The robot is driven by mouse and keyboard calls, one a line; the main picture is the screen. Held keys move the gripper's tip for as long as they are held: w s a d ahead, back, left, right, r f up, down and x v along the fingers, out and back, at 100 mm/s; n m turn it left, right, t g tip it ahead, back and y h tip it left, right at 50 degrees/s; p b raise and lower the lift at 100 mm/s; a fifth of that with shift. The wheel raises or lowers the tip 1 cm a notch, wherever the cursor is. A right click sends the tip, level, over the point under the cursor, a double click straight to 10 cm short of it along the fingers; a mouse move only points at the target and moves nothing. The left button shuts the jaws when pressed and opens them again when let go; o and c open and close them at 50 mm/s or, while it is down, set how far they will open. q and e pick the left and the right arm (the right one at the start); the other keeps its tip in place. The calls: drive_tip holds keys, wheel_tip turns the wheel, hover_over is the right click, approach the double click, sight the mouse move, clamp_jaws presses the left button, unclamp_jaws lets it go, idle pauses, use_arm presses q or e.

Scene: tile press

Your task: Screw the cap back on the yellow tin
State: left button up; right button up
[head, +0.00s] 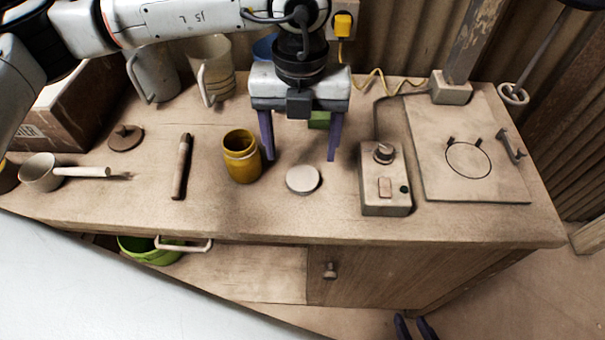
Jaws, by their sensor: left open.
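The yellow tin (241,160) stands upright on the worktop, its top looking dark and open. A pale round disc (303,179), which looks like the cap, lies flat to the right of the tin. My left gripper (299,157) points down with its two purple fingers wide apart and nothing between them. It is above and behind the disc, with its left finger close to the tin's right side; I cannot tell whether they touch. Only purple fingertips of my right gripper (414,328) show at the bottom edge, below the worktop, and their opening is unclear.
A dark bar (181,166), a brown knobbed lid (125,138) and a handled pot (42,173) lie left. Jugs (210,72) stand behind. The front strip is clear.

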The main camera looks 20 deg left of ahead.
sight(302, 177)
use_arm(q)
drive_tip(key=shift+f, duration=0.25)
drive_tip(key=shift+s+d+f+p, duration=0.2)
drive_tip(key=shift+f+p, duration=0.1)
drive_tip(key=shift+f, duration=1)
drive_tip(key=shift+s+d+f+p, duration=0.15)
drive_tip(key=shift+f+p, duration=0.15)
drive_tip(key=shift+f, duration=1)
drive_tip(key=shift+a, duration=0.1)
drive_tip(key=c, duration=1.1)
